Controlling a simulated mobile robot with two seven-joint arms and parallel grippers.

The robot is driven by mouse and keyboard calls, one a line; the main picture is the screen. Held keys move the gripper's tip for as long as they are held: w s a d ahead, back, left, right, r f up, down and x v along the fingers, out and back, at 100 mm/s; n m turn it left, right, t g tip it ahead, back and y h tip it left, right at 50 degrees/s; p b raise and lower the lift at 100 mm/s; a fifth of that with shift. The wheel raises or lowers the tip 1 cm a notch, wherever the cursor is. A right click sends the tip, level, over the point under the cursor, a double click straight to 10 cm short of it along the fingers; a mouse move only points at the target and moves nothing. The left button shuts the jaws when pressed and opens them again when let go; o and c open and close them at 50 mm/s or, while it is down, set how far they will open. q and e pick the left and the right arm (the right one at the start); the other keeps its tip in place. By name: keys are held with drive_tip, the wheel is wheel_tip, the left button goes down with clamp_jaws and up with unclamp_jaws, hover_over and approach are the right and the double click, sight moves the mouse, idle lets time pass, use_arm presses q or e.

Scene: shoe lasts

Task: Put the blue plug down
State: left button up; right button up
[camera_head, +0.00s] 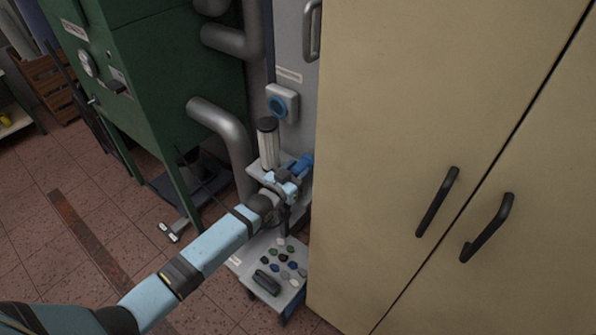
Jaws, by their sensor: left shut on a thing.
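The blue plug (302,164) is at the end of my left arm, in the middle of the head view. My left gripper (294,174) is shut on it, just above a small grey shelf. The fingers are small in view and partly hidden by my wrist. I cannot tell whether the plug touches the shelf. A blue round socket (280,104) in a pale housing is on the grey panel, above the plug and apart from it. My right gripper is not in view.
A grey and white cylinder (268,144) stands just left of the gripper. Below is a pale low surface (249,262) with several small dark, green and blue pieces. A large beige cabinet (400,130) closes off the right. A green machine (165,80) and grey pipes (222,124) stand left.

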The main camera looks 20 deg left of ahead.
use_arm(q)
drive_tip(key=shift+f+b, duration=0.4)
drive_tip(key=shift+f, duration=0.15)
drive_tip(key=o, duration=1.2)
drive_tip(key=shift+r, duration=0.15)
